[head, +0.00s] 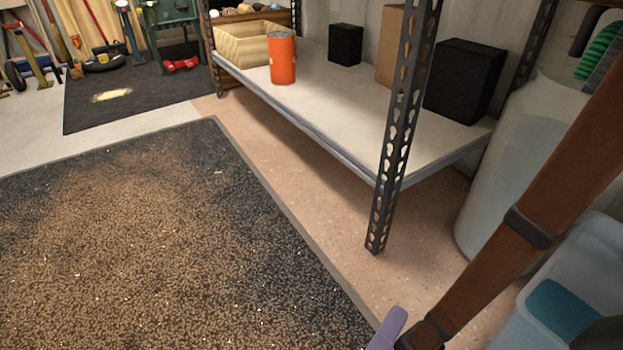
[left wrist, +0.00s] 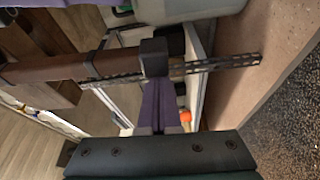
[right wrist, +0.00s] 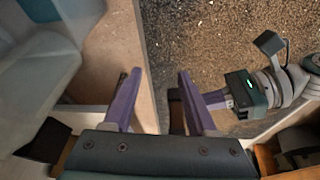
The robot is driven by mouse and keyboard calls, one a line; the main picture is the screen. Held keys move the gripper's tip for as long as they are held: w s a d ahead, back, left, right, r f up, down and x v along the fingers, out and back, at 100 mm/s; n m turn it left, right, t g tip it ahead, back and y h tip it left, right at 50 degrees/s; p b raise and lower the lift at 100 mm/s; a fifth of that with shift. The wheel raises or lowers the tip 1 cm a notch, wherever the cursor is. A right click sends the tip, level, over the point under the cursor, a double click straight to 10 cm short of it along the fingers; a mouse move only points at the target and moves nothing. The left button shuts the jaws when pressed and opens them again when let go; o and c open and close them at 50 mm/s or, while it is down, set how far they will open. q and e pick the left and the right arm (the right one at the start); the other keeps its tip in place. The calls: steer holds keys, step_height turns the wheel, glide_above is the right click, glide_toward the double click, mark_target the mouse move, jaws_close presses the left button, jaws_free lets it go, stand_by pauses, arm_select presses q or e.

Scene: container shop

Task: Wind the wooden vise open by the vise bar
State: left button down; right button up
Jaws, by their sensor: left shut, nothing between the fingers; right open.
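A long brown wooden bar with black collars, which looks like the vise bar (head: 570,160), runs diagonally down the right of the head view. It also shows in the left wrist view (left wrist: 60,68), with a black block at its end. My left gripper (head: 392,325) is shut and empty, its purple fingers beside the bar's lower end; I cannot tell if they touch it. Its fingers also show in the left wrist view (left wrist: 158,88). My right gripper (right wrist: 158,75) is open in the right wrist view. The rest of the vise is not clear.
A pale barrel (head: 500,190) and a blue-white bin (head: 575,290) stand at right.

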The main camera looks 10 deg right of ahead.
arm_select(q)
steer(key=shift+s+d+f+n, duration=0.1)
steer(key=shift+s+d+n, duration=0.1)
steer(key=shift+s, duration=0.25)
steer(key=shift+s+d+f+n, duration=0.1)
steer(key=shift+s+d, duration=0.05)
steer(key=shift+s, duration=0.3)
steer(key=p+v, duration=0.3)
steer(key=v, duration=0.7)
steer(key=shift+r, duration=0.2)
